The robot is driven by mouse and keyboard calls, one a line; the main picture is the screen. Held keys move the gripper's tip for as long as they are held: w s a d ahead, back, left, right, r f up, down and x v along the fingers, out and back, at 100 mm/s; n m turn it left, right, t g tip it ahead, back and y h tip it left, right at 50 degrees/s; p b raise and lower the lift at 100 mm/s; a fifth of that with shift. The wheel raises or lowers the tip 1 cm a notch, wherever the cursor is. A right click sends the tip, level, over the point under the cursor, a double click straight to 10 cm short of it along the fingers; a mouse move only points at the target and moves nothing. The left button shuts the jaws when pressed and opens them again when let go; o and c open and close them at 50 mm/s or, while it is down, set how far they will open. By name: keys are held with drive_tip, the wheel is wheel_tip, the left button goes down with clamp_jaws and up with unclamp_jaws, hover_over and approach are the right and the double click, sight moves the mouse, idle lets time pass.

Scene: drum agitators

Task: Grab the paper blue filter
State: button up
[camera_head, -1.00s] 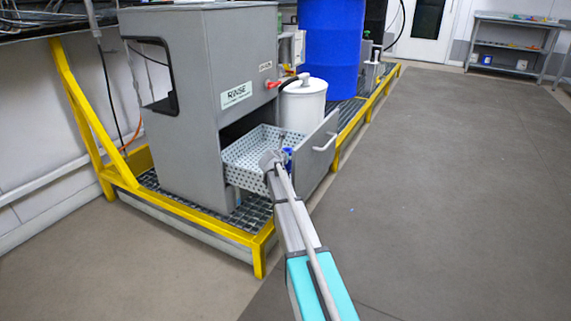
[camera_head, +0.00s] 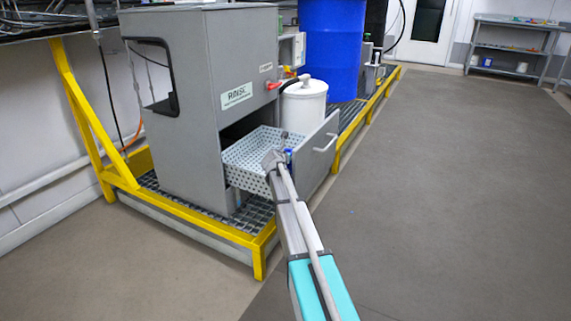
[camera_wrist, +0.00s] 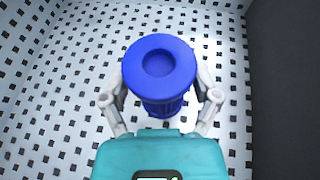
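The blue filter (camera_wrist: 160,72) is a ribbed blue cylinder with a wide round cap and a recess in its top. It stands in the perforated white drawer basket (camera_head: 247,160). In the wrist view my gripper (camera_wrist: 161,92) has one finger on each side of the filter. The fingertips partly disappear beside and behind the cap, so contact with the filter is not clear. In the head view a small blue part of the filter (camera_head: 289,153) shows beside my gripper (camera_head: 273,158), over the front of the basket.
The drawer's grey front panel (camera_head: 320,155) with a handle is close to the right of my gripper. The grey rinse cabinet (camera_head: 190,110) stands behind on the left, with a white canister (camera_head: 304,104) and a blue drum (camera_head: 333,50) further back. A yellow frame (camera_head: 190,222) edges the platform.

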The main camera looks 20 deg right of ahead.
drive_tip(key=c, duration=0.4)
drive_tip(key=shift+r, duration=0.15)
drive_tip(key=shift+c, duration=0.3)
wheel_tip(320, 180, up, 10)
drive_tip(key=p, duration=1)
drive_tip(key=shift+f, duration=0.2)
